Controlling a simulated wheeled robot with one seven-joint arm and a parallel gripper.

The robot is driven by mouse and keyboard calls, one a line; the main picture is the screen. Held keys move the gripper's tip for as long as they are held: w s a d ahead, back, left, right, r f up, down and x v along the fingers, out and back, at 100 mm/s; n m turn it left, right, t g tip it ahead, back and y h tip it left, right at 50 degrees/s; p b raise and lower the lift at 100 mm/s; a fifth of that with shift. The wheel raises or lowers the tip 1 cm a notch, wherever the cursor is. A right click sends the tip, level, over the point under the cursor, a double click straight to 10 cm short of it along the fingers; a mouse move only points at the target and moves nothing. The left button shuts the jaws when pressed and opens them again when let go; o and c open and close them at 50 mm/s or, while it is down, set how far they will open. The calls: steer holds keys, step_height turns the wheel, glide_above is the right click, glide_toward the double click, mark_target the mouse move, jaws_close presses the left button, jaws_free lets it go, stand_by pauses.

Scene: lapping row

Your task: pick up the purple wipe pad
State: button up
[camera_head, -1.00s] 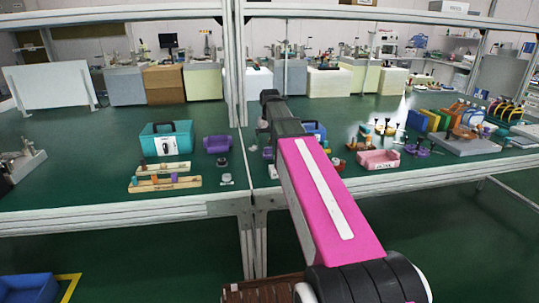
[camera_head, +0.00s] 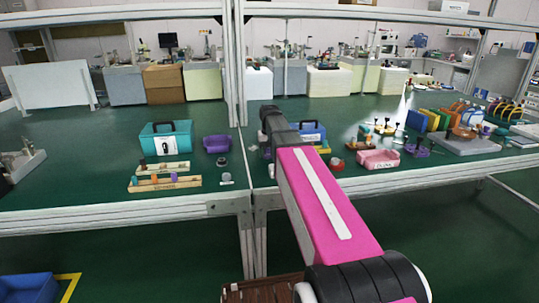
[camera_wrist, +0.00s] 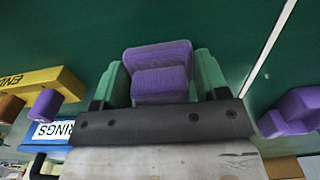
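The purple wipe pad (camera_wrist: 162,82) sits between the two green fingers of my gripper (camera_wrist: 161,88) in the wrist view. It is a ribbed block with a raised middle part. Both fingers lie close against its sides, and my gripper looks shut on it. Dark green surface shows beyond the pad; I cannot tell its height above the bench. In the head view my own arm hides most of the gripper and pad.
A yellow rack (camera_wrist: 52,82) and a blue box (camera_wrist: 70,128) lie left in the wrist view; a purple bin (camera_wrist: 290,113) is right. In the head view, a teal toolbox (camera_head: 166,128), a wooden peg rack (camera_head: 165,183) and a pink bin (camera_head: 378,159) stand on the bench.

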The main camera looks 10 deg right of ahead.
steer(key=c, duration=0.3)
steer(key=shift+r, duration=0.15)
steer(key=shift+c, duration=0.2)
step_height(320, 180, up, 10)
steer(key=shift+f, duration=0.1)
steer(key=shift+o, duration=0.4)
